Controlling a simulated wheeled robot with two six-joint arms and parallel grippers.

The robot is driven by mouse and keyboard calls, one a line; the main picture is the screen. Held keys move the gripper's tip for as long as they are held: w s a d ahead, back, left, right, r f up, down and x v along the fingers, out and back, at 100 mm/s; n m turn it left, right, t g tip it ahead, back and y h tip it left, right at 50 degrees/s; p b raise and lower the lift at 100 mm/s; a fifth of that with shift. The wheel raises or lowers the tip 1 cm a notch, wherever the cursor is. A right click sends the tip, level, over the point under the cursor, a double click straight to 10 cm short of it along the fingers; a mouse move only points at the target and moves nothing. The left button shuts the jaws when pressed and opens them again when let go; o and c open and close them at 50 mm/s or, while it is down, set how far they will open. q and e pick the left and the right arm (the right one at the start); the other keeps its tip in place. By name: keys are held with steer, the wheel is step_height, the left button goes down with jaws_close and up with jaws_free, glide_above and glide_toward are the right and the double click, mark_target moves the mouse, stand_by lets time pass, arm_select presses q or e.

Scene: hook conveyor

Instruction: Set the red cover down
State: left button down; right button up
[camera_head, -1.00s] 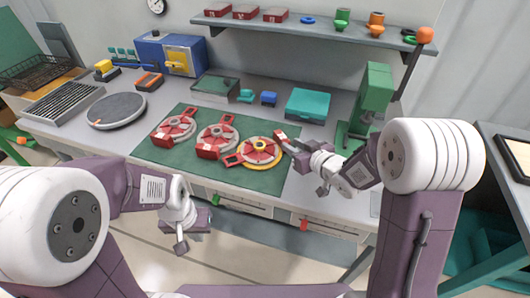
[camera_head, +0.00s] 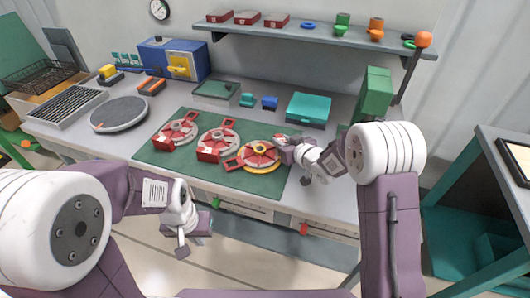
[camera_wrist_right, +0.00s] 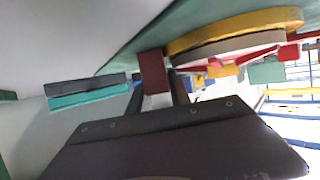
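Three round fixtures with red arms and block handles lie on a green mat. The rightmost one, with a red cover (camera_head: 257,153) over a yellow ring (camera_head: 262,166), is beside my right gripper (camera_head: 284,141). In the right wrist view a red block (camera_wrist_right: 153,72), seemingly the cover's handle, sits between the dark fingers (camera_wrist_right: 160,90), which look closed on it. The yellow ring (camera_wrist_right: 235,30) and a grey disc show close by; any gap under the cover cannot be told. My left gripper (camera_head: 183,240) hangs in front of the bench, away from the fixtures; its fingers are unclear.
The left fixture (camera_head: 175,131) and middle fixture (camera_head: 217,143) lie close beside the rightmost one. A teal case (camera_head: 307,108) and a green machine (camera_head: 374,95) stand behind my right arm. A grey round plate (camera_head: 119,114) is at left. The mat's front strip is bare.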

jaws_close()
stand_by(1.1)
steer(key=shift+r, duration=0.1)
